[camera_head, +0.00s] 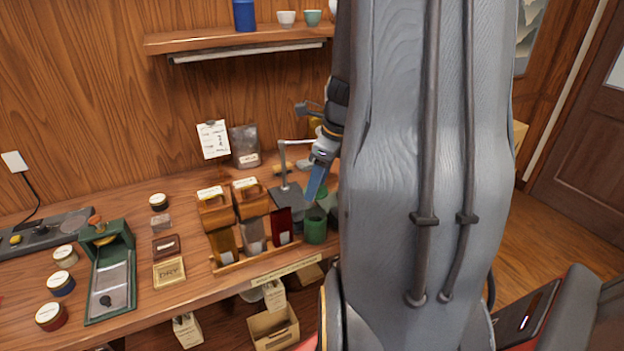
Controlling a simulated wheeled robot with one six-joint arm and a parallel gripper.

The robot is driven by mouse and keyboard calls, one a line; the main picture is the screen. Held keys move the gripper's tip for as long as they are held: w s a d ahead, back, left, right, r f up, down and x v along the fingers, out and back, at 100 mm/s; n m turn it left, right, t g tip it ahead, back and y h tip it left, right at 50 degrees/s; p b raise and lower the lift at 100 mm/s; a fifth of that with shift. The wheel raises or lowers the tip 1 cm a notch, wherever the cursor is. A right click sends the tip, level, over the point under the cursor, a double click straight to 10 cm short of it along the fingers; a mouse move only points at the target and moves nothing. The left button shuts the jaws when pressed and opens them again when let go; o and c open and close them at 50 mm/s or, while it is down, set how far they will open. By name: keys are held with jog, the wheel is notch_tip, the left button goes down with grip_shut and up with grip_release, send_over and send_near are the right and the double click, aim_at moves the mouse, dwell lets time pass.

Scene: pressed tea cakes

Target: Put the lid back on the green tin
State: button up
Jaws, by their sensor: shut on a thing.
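The green tin (315,229) stands on the wooden counter, just right of the rack of dispensers and close to my arm. My gripper (312,193) points down above the tin, with its blue finger side showing. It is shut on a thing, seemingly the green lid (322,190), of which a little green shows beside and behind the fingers. My fingers and arm hide most of it. I cannot tell whether the lid touches the tin's rim.
The rack (262,256) of wooden-topped dispensers stands close left of the tin. A grey stand (288,196) is behind it. A green-framed device (110,275) and several small round tins are further left. My arm hides the counter's right side.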

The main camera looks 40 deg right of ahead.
aim_at(319, 191)
jog(key=shift+f+b, duration=2.15)
jog(key=shift+b, duration=0.15)
jog(key=shift+f+b, duration=0.35)
jog(key=shift+f, duration=0.6)
jog(key=shift+p, duration=0.65)
jog(key=shift+f+p, duration=0.15)
jog(key=shift+p, duration=0.45)
dwell(0.5)
jog(key=o, duration=1.6)
